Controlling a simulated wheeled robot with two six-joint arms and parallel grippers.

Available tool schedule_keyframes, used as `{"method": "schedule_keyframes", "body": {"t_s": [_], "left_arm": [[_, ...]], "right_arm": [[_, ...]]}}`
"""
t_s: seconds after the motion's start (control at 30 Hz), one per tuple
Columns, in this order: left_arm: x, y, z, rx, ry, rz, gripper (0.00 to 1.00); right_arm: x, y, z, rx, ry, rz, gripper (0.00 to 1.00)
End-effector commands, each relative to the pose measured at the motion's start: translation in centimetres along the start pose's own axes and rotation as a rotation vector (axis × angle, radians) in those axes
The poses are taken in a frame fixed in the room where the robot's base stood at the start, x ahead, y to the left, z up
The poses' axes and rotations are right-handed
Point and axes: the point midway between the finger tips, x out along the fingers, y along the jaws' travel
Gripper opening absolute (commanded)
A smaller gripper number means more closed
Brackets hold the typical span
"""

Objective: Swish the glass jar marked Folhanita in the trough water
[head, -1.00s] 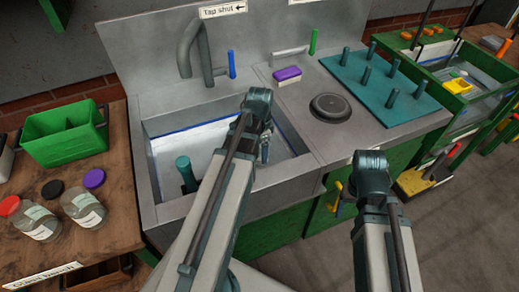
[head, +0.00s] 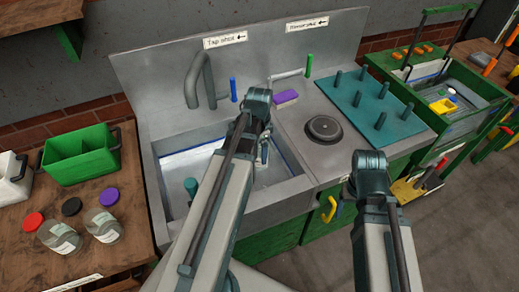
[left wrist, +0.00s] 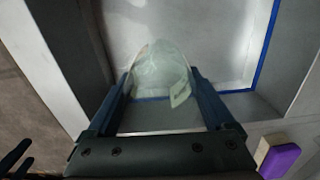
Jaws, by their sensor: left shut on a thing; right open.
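My left gripper (head: 263,152) reaches down into the steel trough (head: 172,146). It is shut on a clear glass jar (left wrist: 158,72) with a pale label, seen between its fingers in the left wrist view. The label is too small to read. The pale trough water (head: 205,165) lies below a blue line on the walls; I cannot tell how deep the jar sits in it. In the head view the jar is mostly hidden by my left arm. My right gripper (left wrist: 14,157) shows as dark open fingers at the left wrist view's lower left, outside the trough.
A tap (head: 203,82) rises behind the trough. A purple sponge (head: 285,97) and a teal peg rack (head: 366,105) are to the right.

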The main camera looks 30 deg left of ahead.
Motion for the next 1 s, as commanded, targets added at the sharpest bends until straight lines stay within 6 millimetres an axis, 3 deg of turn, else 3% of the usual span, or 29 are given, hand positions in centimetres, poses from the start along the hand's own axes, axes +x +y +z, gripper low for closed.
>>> {"method": "schedule_keyframes", "body": {"t_s": [0.03, 0.8, 1.0], "left_arm": [[-1.2, 0.0, 0.0, 0.0, 0.0, 0.0, 0.17], [-10.0, 0.0, 0.0, 0.0, 0.0, 0.0, 0.17], [-10.8, 0.0, 0.0, 0.0, 0.0, 0.0, 0.17]], "right_arm": [[-1.2, 0.1, 0.1, 0.0, 0.0, 0.0, 0.75], [-10.0, 0.9, 0.6, 0.0, 0.0, 0.0, 0.75], [-10.8, 1.0, 0.6, -0.001, 0.0, 0.0, 0.75]]}}
